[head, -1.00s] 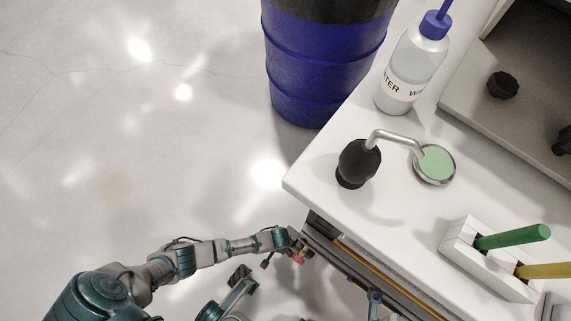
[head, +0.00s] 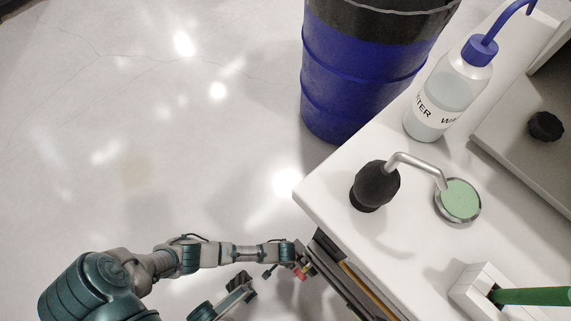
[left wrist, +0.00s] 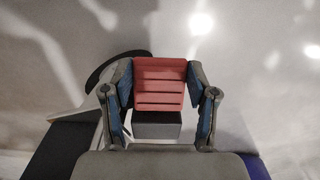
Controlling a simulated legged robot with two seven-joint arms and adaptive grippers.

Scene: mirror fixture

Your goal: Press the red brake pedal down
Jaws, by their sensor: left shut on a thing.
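The red brake pedal (left wrist: 159,83) is a ribbed red block in the middle of the left wrist view. The two fingers of my left gripper (left wrist: 159,92) stand on either side of it and are shut on it. A dark grey block (left wrist: 157,125) shows just below the pedal. In the head view a small red part of the pedal (head: 301,273) shows beside the workbench edge, at the end of my left arm, where my left gripper (head: 298,262) is small and partly hidden. I cannot tell how far down the pedal is.
A blue barrel (head: 362,85) stands behind. The floor at left is clear.

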